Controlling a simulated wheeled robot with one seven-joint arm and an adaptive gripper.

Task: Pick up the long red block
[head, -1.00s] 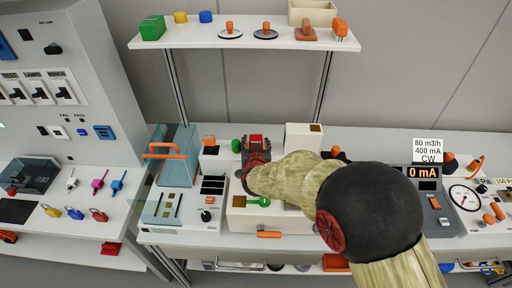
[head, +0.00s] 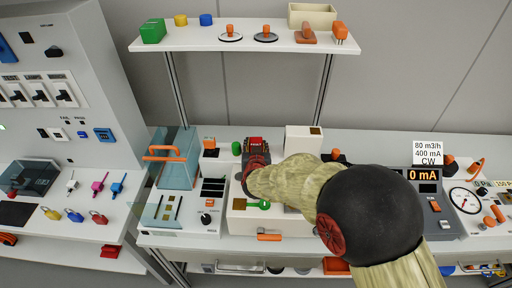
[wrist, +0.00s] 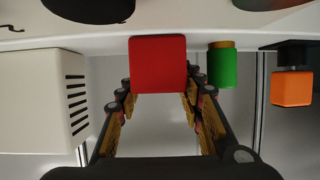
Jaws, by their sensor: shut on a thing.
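The red block (wrist: 158,64) sits between the two fingers of my gripper (wrist: 160,84) in the wrist view, with a finger along each side. My gripper is shut on it. In the head view my gripper (head: 255,150) is over the bench, left of centre, and a small part of the red block (head: 255,140) shows at its far end. My fingers and arm hide most of the block there. I cannot tell whether it touches the bench.
A green cylinder (head: 236,148) and an orange-topped switch (head: 210,143) stand left of my gripper. A white box (head: 303,140) stands to its right. A clear case with an orange handle (head: 164,153) is further left. A loaded shelf (head: 245,43) hangs above.

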